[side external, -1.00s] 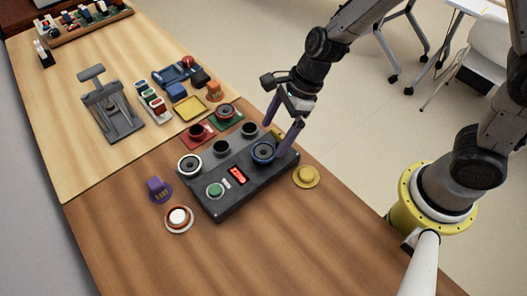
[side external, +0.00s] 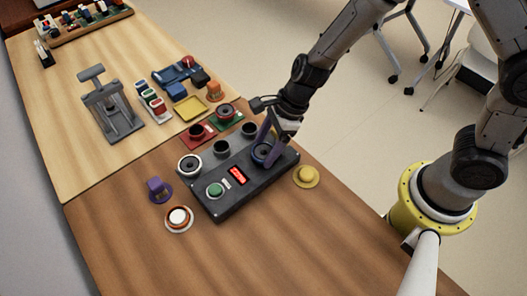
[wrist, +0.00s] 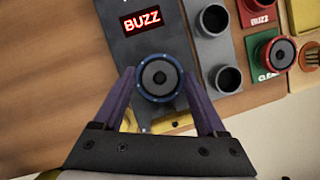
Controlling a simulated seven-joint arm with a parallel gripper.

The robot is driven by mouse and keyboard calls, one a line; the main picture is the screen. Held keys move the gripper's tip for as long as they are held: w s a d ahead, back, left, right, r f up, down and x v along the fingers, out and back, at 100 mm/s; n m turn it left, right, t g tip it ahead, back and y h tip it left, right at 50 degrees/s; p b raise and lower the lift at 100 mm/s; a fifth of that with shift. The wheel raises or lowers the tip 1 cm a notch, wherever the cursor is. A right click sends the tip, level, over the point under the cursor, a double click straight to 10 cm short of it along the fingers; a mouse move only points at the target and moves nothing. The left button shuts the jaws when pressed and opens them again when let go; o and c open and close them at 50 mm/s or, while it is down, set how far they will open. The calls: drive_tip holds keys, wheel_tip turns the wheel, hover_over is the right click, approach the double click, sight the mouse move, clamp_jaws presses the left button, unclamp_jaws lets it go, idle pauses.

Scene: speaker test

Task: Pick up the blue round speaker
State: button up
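The blue round speaker (side external: 262,154) sits on the dark test box (side external: 222,203), at its right side in the side view. In the wrist view the blue-rimmed speaker (wrist: 159,78) lies between the two purple fingers of my gripper (wrist: 160,92). The fingers are spread, one on each side of the rim, with the left one very close to it; I cannot tell whether either touches. In the side view my gripper (side external: 268,148) is down at the speaker, and its fingers partly hide it.
The box also carries a white-rimmed speaker (side external: 189,165), dark round sockets (side external: 221,148), a green button (side external: 215,190) and a red display (wrist: 142,20) reading BUZZ. A yellow knob piece (side external: 306,175) stands right of the box. Red (side external: 196,133) and green plates lie behind it.

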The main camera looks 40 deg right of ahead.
drive_tip(key=c, duration=0.8)
drive_tip(key=shift+r, duration=0.1)
drive_tip(key=shift+r, duration=0.1)
